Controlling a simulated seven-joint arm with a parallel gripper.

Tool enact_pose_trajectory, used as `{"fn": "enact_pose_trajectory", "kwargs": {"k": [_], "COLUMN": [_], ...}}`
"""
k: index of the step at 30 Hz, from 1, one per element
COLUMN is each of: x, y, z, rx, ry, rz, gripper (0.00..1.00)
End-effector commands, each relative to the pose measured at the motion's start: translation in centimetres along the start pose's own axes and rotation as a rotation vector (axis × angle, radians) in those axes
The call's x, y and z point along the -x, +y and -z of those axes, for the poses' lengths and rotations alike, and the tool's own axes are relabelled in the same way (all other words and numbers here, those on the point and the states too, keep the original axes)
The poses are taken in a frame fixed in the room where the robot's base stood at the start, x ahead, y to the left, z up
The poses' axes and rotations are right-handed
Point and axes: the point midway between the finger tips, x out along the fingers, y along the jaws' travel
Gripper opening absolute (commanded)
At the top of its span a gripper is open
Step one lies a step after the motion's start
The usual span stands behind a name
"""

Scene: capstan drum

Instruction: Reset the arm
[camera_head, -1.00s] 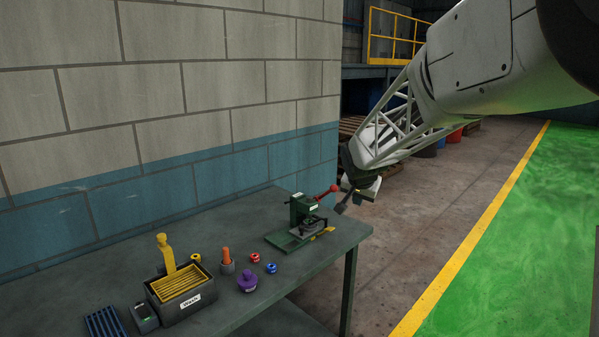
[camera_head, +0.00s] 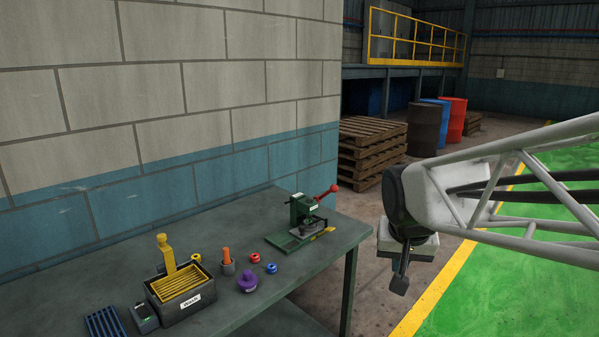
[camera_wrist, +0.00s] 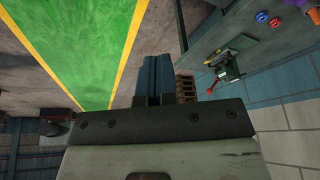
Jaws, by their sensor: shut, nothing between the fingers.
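My gripper (camera_head: 401,272) hangs off the right end of the workbench, above the floor and apart from the bench. Its fingers are together, with nothing held. In the wrist view the shut fingers (camera_wrist: 152,82) show at the middle. The dark workbench (camera_head: 340,235) runs along the wall. On it stands a green press-like device (camera_head: 303,214) with a red-knobbed lever (camera_head: 327,191); it also shows in the wrist view (camera_wrist: 238,60).
On the bench are a dark box (camera_head: 183,312) with yellow pieces, a purple knob-like piece (camera_head: 247,281), an orange-topped piece (camera_head: 227,260), small red (camera_head: 255,257) and blue (camera_head: 271,268) pieces and a blue slotted tray (camera_head: 104,323). Pallets (camera_head: 370,150) and drums (camera_head: 425,128) stand behind. The green floor (camera_head: 500,305) is clear.

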Motion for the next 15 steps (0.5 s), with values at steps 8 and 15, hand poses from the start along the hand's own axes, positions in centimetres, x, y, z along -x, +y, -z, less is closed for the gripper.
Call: {"fn": "enact_pose_trajectory", "kwargs": {"k": [8, 15], "x": [1.4, 1.7], "y": [1.7, 2.7], "z": [-8.3, -14.2], "rx": [0.083, 0.148], "ry": [-0.058, -0.102], "rz": [0.013, 0.029], "gripper": [0.00, 0.00]}}
